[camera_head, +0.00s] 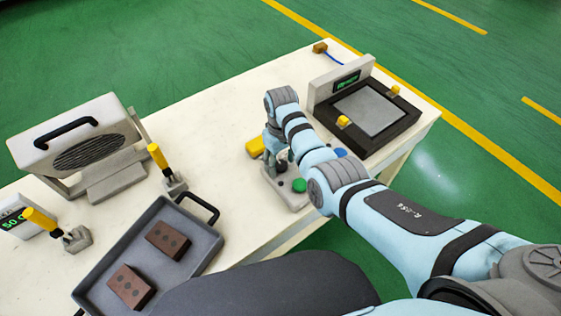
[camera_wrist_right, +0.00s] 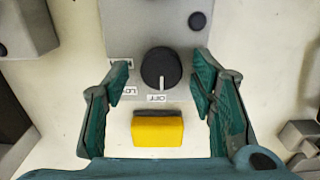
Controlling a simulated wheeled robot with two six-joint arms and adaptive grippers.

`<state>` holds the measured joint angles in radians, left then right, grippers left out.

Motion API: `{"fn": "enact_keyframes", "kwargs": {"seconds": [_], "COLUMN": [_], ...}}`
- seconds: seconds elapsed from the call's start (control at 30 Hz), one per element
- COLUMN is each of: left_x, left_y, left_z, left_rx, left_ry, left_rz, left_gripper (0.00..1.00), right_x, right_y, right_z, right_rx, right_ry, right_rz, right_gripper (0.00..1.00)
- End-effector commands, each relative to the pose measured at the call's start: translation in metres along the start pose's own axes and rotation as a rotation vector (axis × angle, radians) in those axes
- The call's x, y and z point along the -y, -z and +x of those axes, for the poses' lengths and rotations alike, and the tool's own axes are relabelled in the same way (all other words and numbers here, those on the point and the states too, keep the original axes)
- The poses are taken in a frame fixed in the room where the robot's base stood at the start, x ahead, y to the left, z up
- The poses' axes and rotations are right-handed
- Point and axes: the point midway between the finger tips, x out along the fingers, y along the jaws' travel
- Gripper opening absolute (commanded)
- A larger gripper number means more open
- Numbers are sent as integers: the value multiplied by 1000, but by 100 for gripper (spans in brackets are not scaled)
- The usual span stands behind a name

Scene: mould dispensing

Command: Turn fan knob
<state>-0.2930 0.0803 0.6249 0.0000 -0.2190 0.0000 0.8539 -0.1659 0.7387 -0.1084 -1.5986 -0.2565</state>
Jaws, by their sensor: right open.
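The fan knob (camera_wrist_right: 161,68) is a round black dial with a pale pointer line, on a grey control panel (camera_wrist_right: 145,22). In the right wrist view its pointer is toward the OFF label (camera_wrist_right: 156,98); other labels sit to its left. My right gripper (camera_wrist_right: 160,82) is open, with one green finger on each side of the knob and gaps between them. In the head view my right gripper (camera_head: 277,148) is over the control box (camera_head: 290,198), partly covering the knob. My left gripper is not in view.
A yellow block (camera_wrist_right: 158,128) lies beside the panel. The fan heater (camera_head: 75,145) stands at left, near yellow-handled clamps (camera_head: 158,157). A grey tray (camera_head: 203,250) holds two brown moulds. A black framed device (camera_head: 370,110) stands at right. A green button (camera_head: 299,185) is near the gripper.

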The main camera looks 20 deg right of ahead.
Motion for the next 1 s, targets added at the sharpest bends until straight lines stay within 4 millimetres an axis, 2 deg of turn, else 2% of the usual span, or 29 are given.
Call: {"fn": "enact_keyframes", "kwargs": {"seconds": [0.17,0.47,0.77,1.0], "left_x": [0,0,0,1], "left_y": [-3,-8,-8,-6], "left_z": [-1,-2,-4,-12], "left_rx": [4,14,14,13], "left_ry": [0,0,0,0], "left_rz": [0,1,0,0], "left_gripper": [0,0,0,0], "right_x": [0,0,1,1], "right_y": [0,0,0,0], "right_z": [-1,-1,-2,-2], "right_rx": [0,0,0,1], "right_ry": [0,0,1,2], "right_rz": [0,0,30,148], "right_gripper": [51,3,3,3]}}
